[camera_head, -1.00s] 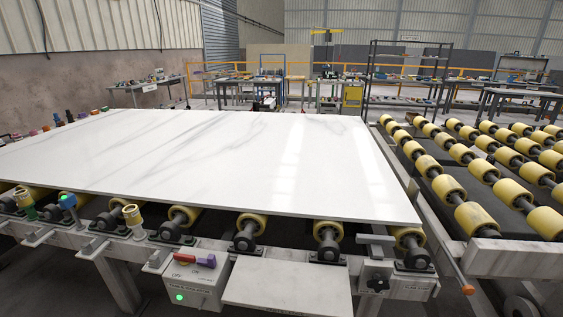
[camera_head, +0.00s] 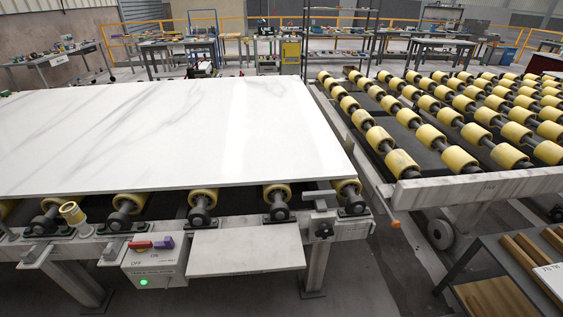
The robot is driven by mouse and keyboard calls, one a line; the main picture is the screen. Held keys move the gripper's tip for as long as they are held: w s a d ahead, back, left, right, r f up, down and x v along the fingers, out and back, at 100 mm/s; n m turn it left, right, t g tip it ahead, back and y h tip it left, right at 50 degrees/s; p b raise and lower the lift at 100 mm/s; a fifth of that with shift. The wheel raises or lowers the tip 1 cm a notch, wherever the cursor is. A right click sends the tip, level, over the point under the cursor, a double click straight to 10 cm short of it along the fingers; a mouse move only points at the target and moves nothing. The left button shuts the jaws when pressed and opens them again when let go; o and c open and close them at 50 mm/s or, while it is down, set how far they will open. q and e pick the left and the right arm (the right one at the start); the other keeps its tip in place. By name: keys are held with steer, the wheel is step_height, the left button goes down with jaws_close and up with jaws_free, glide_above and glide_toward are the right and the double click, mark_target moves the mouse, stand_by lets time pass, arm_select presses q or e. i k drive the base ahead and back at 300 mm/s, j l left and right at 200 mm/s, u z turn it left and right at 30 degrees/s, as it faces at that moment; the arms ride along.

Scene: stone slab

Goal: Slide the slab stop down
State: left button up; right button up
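The slab stop (camera_head: 320,204) is a grey metal bracket with a flat top, on the front rail near the right end of the roller table. Its top stands just in front of the slab's front edge; I cannot tell if they touch. A black knob (camera_head: 323,231) sits below it on the rail. The white marble slab (camera_head: 190,130) lies flat on yellow rollers behind the stop. Neither of my grippers is in view.
A control box (camera_head: 155,262) with a red and purple switch and a lit green light hangs left of the stop. A pale shelf plate (camera_head: 245,250) juts out between them. A second roller table (camera_head: 480,185) stands right, across a gap. A low bench (camera_head: 500,270) stands at lower right.

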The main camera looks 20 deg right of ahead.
mark_target(350, 143)
steer(key=z, duration=1)
